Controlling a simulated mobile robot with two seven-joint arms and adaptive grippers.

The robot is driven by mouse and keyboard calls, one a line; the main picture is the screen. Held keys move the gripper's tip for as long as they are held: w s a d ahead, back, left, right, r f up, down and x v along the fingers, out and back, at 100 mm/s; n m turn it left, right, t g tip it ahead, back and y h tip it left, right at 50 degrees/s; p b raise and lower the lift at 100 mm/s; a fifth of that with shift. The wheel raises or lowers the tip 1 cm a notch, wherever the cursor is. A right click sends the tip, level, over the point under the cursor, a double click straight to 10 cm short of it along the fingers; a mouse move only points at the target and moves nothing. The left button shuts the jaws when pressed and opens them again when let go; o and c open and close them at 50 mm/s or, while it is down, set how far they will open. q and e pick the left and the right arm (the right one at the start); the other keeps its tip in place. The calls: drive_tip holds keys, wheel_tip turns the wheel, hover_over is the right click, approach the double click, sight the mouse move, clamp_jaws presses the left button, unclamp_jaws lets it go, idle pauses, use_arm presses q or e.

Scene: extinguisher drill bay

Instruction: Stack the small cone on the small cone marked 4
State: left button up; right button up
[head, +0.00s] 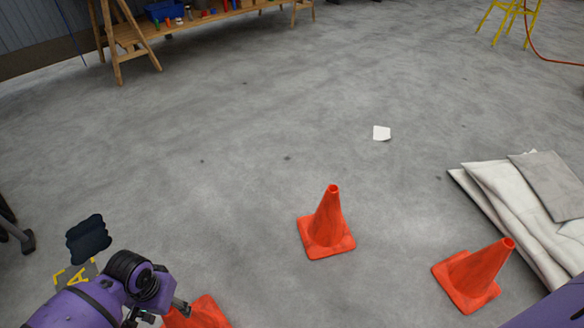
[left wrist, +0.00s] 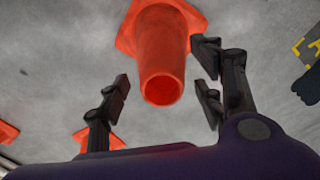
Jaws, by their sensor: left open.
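Three orange cones stand upright on the grey floor. One cone (head: 326,228) is in the middle of the head view, and another cone (head: 478,272) is at the lower right. The third cone (head: 203,314) is cut off at the bottom edge, partly behind my left gripper (head: 160,314). In the left wrist view, my left gripper (left wrist: 164,95) is open, with a finger either side of that cone's top (left wrist: 160,50) and gaps on both sides. I see no number 4 on any cone. My right gripper is not in view.
Folded pale sheets (head: 520,200) lie at the right. A dark pad (head: 88,240) and a yellow floor marking (head: 75,274) are near my left arm. A wooden bench (head: 200,22) stands far back.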

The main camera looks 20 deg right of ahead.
use_arm(q)
wheel_tip(320, 180, up, 12)
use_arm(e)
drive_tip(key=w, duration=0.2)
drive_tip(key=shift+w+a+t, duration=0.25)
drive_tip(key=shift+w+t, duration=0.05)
